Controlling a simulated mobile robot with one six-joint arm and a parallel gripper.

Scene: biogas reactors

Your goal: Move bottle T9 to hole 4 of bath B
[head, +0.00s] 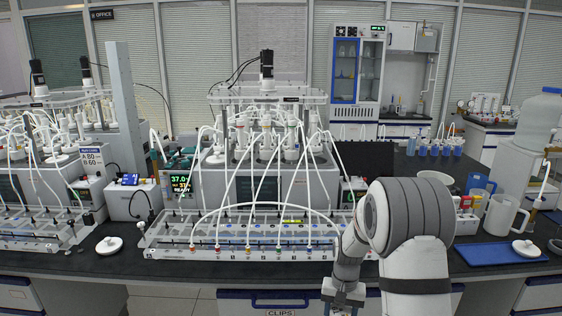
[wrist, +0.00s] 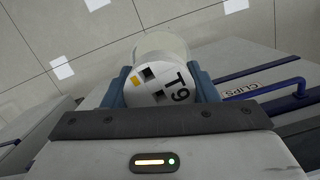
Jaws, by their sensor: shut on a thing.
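Bottle T9 (wrist: 160,84) shows its round lid in the wrist view, marked T9 with black and orange squares. Its pale body extends beyond the lid. My gripper (wrist: 161,88) has its blue fingers on both sides of the bottle, shut on it. In the head view my gripper (head: 343,294) hangs low in front of the counter, near the CLIPS drawer; the bottle is not clear there. A bath with tubed bottles (head: 330,178) stands mid-counter behind a white tubing rack (head: 160,243). Another similar bath stands at left. I cannot read which is bath B, and hole 4 is not discernible.
The CLIPS drawer (head: 268,301) has a blue handle below the counter edge. A white lid (head: 109,245) lies at left front. At right are a blue tray (head: 485,256), a white jug (head: 502,217) and small boxes. Floor is clear beneath the gripper.

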